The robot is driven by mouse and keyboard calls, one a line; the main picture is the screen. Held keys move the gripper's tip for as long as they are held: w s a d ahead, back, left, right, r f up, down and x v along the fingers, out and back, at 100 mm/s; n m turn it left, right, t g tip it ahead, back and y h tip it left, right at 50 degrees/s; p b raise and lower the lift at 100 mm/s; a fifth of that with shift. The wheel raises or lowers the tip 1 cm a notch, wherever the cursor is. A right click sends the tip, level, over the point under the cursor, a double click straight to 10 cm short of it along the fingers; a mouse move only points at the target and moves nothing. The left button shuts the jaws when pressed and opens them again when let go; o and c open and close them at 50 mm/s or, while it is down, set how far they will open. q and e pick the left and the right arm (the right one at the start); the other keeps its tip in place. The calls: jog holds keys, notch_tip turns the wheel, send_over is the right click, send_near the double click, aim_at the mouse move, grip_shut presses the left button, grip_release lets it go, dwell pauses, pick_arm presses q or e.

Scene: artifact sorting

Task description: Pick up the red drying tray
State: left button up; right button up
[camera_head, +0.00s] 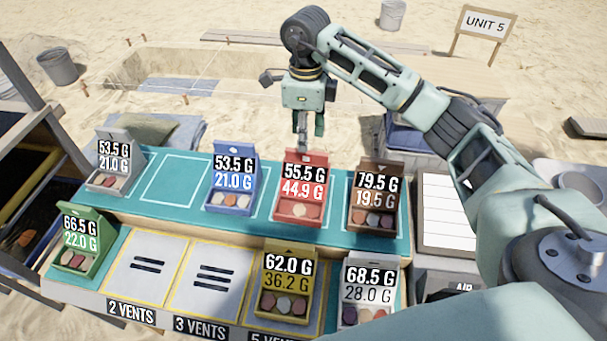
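The red drying tray (299,208) stands in the back row on the teal mat, with its raised back panel labelled 55.5 G and 44.9 G. My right gripper (311,132) points down just behind and above the top of the red tray's back panel. Its fingers look apart with nothing between them. Whether a fingertip touches the panel is unclear. My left gripper is not in view.
A blue tray (231,201) stands left of the red one and a brown tray (374,219) right of it. White, green and yellow trays share the two-level stand. An empty outlined spot (171,181) lies left of the blue tray. A striped white board (447,214) is at right.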

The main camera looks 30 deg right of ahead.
jog(key=shift+s+f+p, duration=0.25)
jog(key=shift+f+p, duration=0.1)
jog(key=shift+f, duration=0.5)
jog(key=shift+w+d+f+p, duration=0.1)
jog(key=shift+f+p, duration=0.3)
jog(key=shift+f, duration=0.2)
jog(key=shift+w+d+f+p, duration=0.1)
jog(key=shift+f+p, duration=0.25)
jog(key=shift+f, duration=0.2)
jog(key=f, duration=0.2)
jog(key=shift+w+d+f, duration=0.1)
jog(key=shift+w+f, duration=0.1)
jog(key=shift+f, duration=0.2)
jog(key=c, duration=0.9)
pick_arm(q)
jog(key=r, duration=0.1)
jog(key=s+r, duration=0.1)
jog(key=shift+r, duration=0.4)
pick_arm(e)
grip_shut()
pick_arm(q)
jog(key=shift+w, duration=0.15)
pick_arm(e)
jog(key=shift+r, duration=0.1)
